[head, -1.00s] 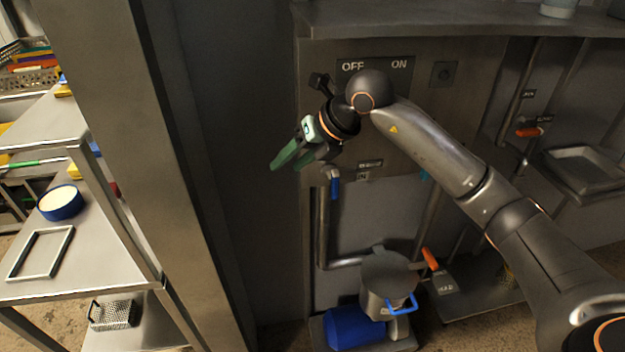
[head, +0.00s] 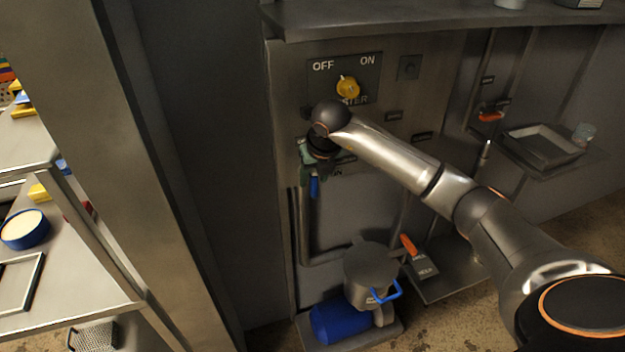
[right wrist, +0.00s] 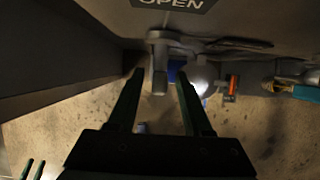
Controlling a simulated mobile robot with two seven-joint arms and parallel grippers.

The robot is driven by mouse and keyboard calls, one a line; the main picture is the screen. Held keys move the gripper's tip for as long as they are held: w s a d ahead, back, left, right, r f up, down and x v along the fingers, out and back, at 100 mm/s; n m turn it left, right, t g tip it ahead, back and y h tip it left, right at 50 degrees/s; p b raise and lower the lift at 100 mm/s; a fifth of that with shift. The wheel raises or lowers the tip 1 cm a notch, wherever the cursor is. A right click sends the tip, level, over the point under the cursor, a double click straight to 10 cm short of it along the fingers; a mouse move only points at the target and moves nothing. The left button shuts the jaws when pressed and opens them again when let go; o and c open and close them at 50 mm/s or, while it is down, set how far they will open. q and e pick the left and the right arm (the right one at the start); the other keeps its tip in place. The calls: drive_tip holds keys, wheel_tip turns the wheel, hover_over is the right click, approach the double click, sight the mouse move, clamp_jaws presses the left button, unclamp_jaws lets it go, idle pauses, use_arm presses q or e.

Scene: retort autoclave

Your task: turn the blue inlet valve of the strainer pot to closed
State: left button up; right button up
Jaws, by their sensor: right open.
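The blue inlet valve handle (head: 314,186) hangs downward on the panel's left side, above the strainer pot (head: 370,264). My right gripper (head: 306,165) is at the valve, pointing down, and partly hides the valve body. In the right wrist view its two dark green fingers (right wrist: 160,78) are apart, with a grey upright piece of the valve (right wrist: 160,70) between their tips. I see no clear contact. A blue patch (right wrist: 176,70) shows just behind it; I cannot tell whether it is the handle or something lower.
A yellow knob (head: 348,87) under OFF/ON lettering is above my right wrist. An OPEN label (right wrist: 170,3) tops the wrist view. A steel post (head: 165,180) and shelf stand left.

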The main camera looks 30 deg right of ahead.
drive_tip(key=shift+x, duration=1.3)
drive_tip(key=shift+c, duration=0.3)
clamp_jaws()
